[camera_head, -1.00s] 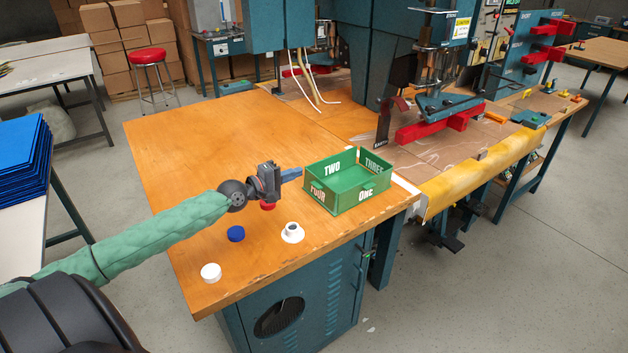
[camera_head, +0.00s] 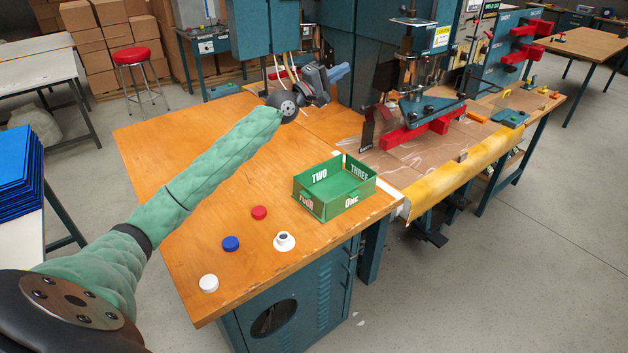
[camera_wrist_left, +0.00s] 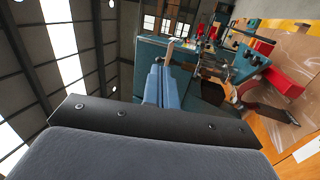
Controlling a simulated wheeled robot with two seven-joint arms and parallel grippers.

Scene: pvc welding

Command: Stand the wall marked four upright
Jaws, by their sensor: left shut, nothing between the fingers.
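My left gripper (camera_head: 339,71) is raised beyond the box, above the table's far part, and touches nothing. Its blue fingers are shut and empty; they also show in the left wrist view (camera_wrist_left: 161,86). The box is not in the wrist view. My right gripper is not in view.
A red cap (camera_head: 259,213), a blue cap (camera_head: 230,244), a white cap (camera_head: 209,283) and a white flanged ring (camera_head: 284,241) lie on the table left of the box. The welding machine with red bars (camera_head: 420,132) stands behind the box. The table's left part is clear.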

